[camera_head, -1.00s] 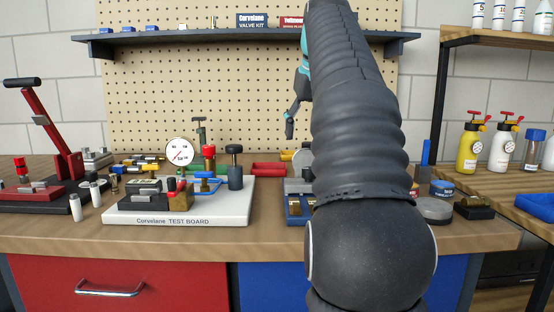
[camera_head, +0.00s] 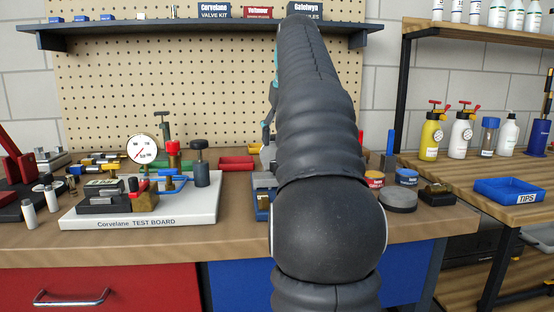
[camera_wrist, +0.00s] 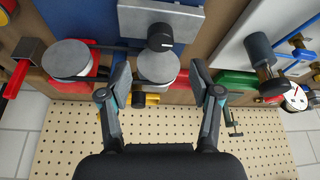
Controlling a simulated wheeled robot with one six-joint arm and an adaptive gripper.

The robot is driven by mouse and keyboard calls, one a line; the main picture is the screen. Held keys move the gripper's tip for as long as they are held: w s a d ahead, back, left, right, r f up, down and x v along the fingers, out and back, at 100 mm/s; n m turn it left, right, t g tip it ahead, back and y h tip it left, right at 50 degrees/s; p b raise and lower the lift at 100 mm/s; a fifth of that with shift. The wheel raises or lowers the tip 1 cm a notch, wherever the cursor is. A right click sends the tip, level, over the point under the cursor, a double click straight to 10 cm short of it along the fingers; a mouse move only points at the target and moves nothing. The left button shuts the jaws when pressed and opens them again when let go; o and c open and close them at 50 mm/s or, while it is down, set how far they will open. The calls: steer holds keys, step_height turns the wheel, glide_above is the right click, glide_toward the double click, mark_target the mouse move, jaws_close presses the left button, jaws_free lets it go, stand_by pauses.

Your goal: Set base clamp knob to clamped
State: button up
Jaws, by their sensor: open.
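My gripper (camera_wrist: 160,77) is open in the wrist view, with nothing held. In the head view it is mostly hidden behind my arm. A round grey disc top (camera_wrist: 157,67) shows between and beyond its fingers. A black knob (camera_wrist: 160,37) sits on a grey metal plate (camera_wrist: 190,22) over a blue base, farther up the wrist view. I cannot tell whether this is the base clamp knob, and no clamp marking is legible. Another dark upright knob (camera_head: 199,147) stands on the white test board (camera_head: 190,213); it also shows in the wrist view (camera_wrist: 260,50).
The pegboard (camera_head: 210,80) rises behind the bench. A dial gauge (camera_head: 142,149) stands on the test board. Spray bottles (camera_head: 431,135) and a blue tips tray (camera_head: 510,190) are at right.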

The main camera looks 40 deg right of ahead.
steer(key=x, duration=0.7)
steer(key=shift+a+f, duration=0.1)
steer(key=shift+f, duration=0.05)
steer(key=c, duration=1.1)
steer(key=shift+c, duration=0.2)
